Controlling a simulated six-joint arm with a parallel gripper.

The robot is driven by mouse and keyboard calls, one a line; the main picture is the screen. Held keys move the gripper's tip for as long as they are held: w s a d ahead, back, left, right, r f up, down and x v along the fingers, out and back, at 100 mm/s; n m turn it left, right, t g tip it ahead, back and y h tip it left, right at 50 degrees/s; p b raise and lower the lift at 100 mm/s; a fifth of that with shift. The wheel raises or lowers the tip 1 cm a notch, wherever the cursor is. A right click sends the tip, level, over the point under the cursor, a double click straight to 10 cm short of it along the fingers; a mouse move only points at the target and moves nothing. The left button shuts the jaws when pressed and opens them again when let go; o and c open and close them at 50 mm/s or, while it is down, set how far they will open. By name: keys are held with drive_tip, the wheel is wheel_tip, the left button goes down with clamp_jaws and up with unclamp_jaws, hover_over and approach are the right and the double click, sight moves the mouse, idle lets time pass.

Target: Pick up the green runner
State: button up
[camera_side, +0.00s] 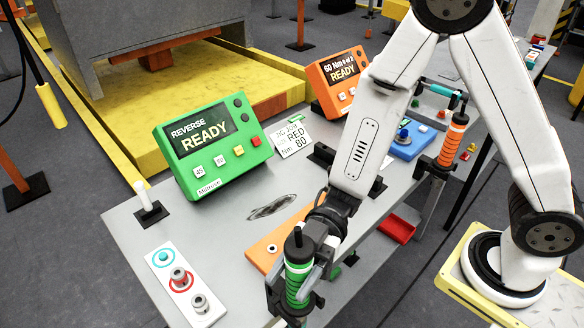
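The green runner (297,284) is an upright tool with a green ribbed body and a dark top, at the near edge of the grey table, low in the middle of the side view. My gripper (291,291) is at the runner, with dark parts on both sides of its body. I cannot tell whether the fingers press on it or only surround it. The runner's lower end is cut off by the bottom of the picture, and my wrist hides part of its upper right side.
An orange runner (454,138) stands upright at the table's right edge. A green READY box (199,174) and an orange READY box (326,88) stand behind. A white plate with knobs (164,266) lies at left; an orange plate (263,254) is beside my gripper. A red tray (397,229) is at right.

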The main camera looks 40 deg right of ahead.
clamp_jaws()
idle(1.1)
